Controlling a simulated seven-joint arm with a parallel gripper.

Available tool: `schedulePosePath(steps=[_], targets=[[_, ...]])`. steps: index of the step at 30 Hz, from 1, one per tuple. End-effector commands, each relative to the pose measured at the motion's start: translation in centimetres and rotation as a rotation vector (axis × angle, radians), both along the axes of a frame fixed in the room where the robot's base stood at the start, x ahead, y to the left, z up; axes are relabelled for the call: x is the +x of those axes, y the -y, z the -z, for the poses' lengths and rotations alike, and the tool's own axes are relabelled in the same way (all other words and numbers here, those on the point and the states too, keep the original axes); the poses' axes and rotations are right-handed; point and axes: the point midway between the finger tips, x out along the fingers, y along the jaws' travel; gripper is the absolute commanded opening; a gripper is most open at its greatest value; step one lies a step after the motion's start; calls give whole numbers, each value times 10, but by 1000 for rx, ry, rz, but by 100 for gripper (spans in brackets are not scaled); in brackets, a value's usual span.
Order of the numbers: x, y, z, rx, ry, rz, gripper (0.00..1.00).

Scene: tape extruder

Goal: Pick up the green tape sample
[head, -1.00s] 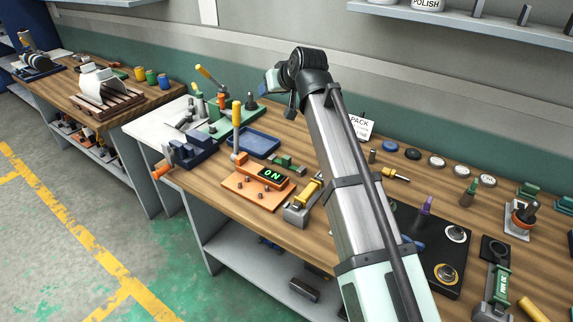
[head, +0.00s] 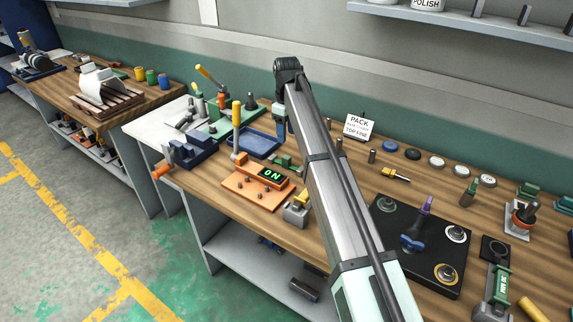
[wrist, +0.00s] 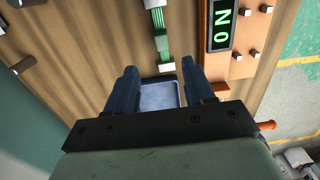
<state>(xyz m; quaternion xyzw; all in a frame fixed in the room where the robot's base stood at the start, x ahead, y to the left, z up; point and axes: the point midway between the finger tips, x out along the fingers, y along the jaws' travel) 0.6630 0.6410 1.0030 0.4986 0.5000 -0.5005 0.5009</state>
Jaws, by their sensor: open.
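A small green piece, which looks like the tape sample, lies on the wooden bench. In the head view the green piece (head: 285,161) is partly hidden by my arm, between the blue tray and the orange panel. My gripper (wrist: 159,67) is open, with its two blue fingers apart and nothing held between them. In the head view my gripper (head: 280,124) hangs downward above the bench, near the right edge of the blue tray.
An orange panel (head: 240,188) with a lit "ON" display and an upright lever stands beside the strip. A blue tray (head: 259,143) shows between my fingers in the wrist view. A black plate (head: 395,240) with knobs lies to the right. A "PACK" sign (head: 360,127) stands behind.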

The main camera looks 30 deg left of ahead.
Motion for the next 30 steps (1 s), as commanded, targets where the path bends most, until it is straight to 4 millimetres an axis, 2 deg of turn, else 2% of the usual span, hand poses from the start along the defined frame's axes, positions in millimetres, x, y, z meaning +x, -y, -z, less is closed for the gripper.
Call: schedulePosePath(steps=[3, 9, 17, 27, 30], targets=[[-1, 1, 22, 0, -1, 1, 53], [-1, 0, 53, 1, 0, 1, 53], [-1, 0, 66, 2, 1, 2, 53], [-4, 1, 107, 2, 0, 2, 53], [-4, 1, 112, 2, 1, 2, 53]])
